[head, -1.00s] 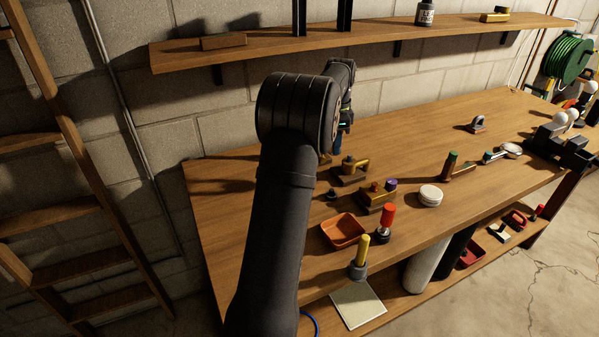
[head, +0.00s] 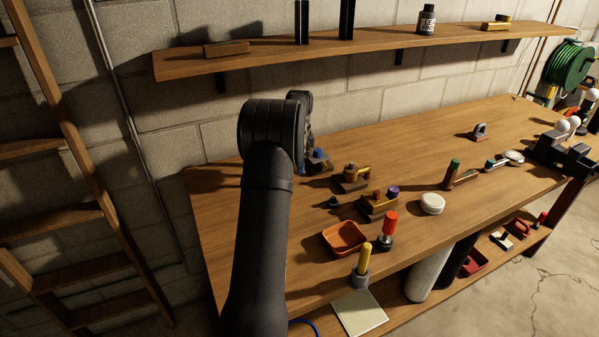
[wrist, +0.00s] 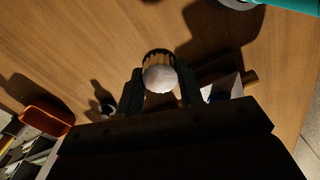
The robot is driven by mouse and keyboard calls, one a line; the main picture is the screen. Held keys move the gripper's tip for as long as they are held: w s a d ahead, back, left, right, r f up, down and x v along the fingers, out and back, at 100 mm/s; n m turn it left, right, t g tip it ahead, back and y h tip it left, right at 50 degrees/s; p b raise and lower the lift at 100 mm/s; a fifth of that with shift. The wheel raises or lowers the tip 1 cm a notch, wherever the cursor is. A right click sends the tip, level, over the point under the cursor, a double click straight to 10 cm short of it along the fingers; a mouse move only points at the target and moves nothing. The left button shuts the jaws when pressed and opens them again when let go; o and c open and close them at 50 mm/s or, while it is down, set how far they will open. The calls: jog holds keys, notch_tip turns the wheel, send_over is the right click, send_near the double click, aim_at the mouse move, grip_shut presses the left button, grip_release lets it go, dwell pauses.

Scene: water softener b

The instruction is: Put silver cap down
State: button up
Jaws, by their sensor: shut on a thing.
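In the wrist view my gripper (wrist: 160,88) is shut on the silver cap (wrist: 160,78), a pale round-topped piece with a ridged dark and tan side. One dark finger stands at each side of it. The wooden tabletop lies below; I cannot tell whether the cap touches it. In the head view my arm hides the gripper's fingertips and the cap, at the back left of the bench (head: 225,215).
A blue-topped part (head: 318,157), a brass valve piece (head: 352,178) and another brass piece with a purple knob (head: 380,203) stand to the right.

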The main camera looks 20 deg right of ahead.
jog(key=shift+f, duration=1.9)
jog(key=o, duration=1.2)
jog(key=shift+f, duration=0.15)
jog(key=shift+c, duration=0.2)
notch_tip(320, 180, up, 12)
jog(key=shift+r, duration=0.2)
jog(key=shift+f, duration=0.1)
jog(key=shift+f, duration=4.05)
